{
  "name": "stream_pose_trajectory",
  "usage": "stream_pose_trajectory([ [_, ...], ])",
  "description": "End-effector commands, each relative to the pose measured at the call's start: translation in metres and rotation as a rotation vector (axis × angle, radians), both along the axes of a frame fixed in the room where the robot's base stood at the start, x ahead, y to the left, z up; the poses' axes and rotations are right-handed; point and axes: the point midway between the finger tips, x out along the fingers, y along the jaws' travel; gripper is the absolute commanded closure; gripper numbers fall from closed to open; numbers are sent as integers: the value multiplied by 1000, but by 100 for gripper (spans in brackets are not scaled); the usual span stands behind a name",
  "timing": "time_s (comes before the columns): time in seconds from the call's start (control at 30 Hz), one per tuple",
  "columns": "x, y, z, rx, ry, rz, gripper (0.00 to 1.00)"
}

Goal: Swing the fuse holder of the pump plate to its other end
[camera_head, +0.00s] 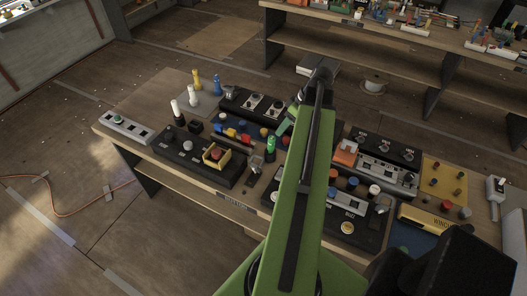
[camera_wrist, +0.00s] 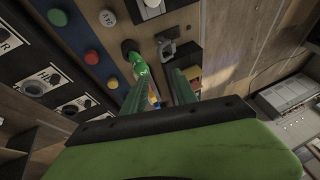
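My gripper (camera_wrist: 160,88) is open and empty; its two green fingers are apart in the wrist view. In the head view it shows partly behind my arm, above the middle of the bench (camera_head: 230,206). A green handle on a dark round base (camera_wrist: 136,62) stands just beyond the fingertips, and it also shows upright in the head view (camera_head: 270,145). Beside it is a grey metal bracket-like part (camera_wrist: 166,50), also in the head view (camera_head: 256,164). I cannot read a pump label, and I cannot tell which part is the fuse holder. My arm hides the bench's middle.
A black plate with a red button in a yellow guard (camera_head: 216,155) lies left. A plate with blue, yellow and red caps (camera_head: 232,131) lies behind it. Dark dial plates (camera_head: 384,148) and a yellow plate (camera_head: 443,180) lie right. Another shelf stands behind, across open floor.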

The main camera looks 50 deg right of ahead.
Motion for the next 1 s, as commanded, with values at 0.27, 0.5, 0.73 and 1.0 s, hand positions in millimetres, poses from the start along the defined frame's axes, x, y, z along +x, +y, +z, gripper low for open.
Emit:
stream_pose_trajectory([
  [0.27, 15, 14, -51, 0, 1, 3, 66],
  [0.5, 33, 31, -100, -1, 3, 3, 66],
  [0.73, 50, 46, -142, 0, 3, 3, 66],
  [1.0, 59, 53, -157, 0, 2, 3, 66],
])
